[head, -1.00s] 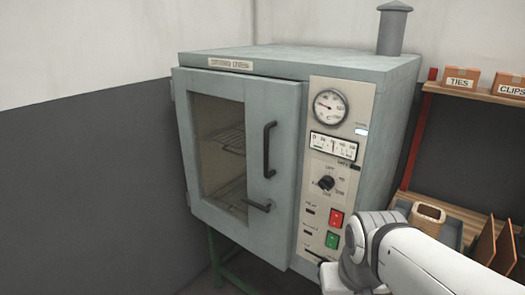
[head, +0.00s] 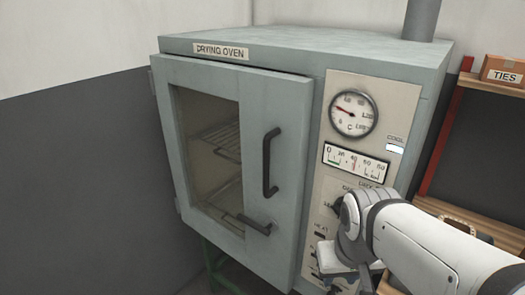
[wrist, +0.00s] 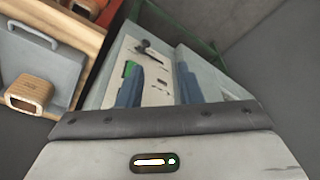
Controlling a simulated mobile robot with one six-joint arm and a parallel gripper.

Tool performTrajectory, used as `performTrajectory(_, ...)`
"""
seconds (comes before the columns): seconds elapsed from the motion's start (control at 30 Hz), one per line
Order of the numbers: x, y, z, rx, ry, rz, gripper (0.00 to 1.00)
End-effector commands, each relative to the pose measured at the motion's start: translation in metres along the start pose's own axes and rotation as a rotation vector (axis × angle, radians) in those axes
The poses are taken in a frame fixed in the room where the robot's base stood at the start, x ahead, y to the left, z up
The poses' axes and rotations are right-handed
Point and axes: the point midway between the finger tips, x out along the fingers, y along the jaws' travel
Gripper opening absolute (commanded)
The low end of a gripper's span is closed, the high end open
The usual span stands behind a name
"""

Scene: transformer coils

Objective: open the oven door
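The grey-green drying oven (head: 300,45) fills the middle of the head view. Its door (head: 262,100) has a window with wire racks behind it and lies against the oven front; I cannot tell whether it is slightly ajar. A dark vertical handle (head: 267,165) is near the door's right edge, with a dark lever (head: 254,224) below it. My arm reaches in from the lower right, in front of the control panel, right of the handle. My gripper shows in the wrist view (wrist: 161,88), its two blue fingers apart with nothing between them. In the head view its fingertips are not clear.
The control panel (head: 352,85) has a round dial and a scale; its lower part is partly hidden by my arm. A shelf with a TIES box (head: 502,72) stands at the right. A wooden holder (wrist: 32,92) and a grey tray are left in the wrist view. Grey wall at left.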

Motion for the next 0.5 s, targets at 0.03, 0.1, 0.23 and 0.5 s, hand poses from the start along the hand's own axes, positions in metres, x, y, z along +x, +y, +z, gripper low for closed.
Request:
performTrajectory(0.03, 0.003, -0.001, 0.000, -0.056, -0.014, 0.019, 0.32)
performTrajectory(0.1, 0.007, 0.004, 0.001, -0.188, -0.045, 0.069, 0.32)
performTrajectory(0.23, 0.015, 0.007, -0.007, -0.610, -0.140, 0.236, 0.32)
performTrajectory(0.5, -0.009, -0.021, -0.084, -1.596, -0.358, 0.817, 0.32)
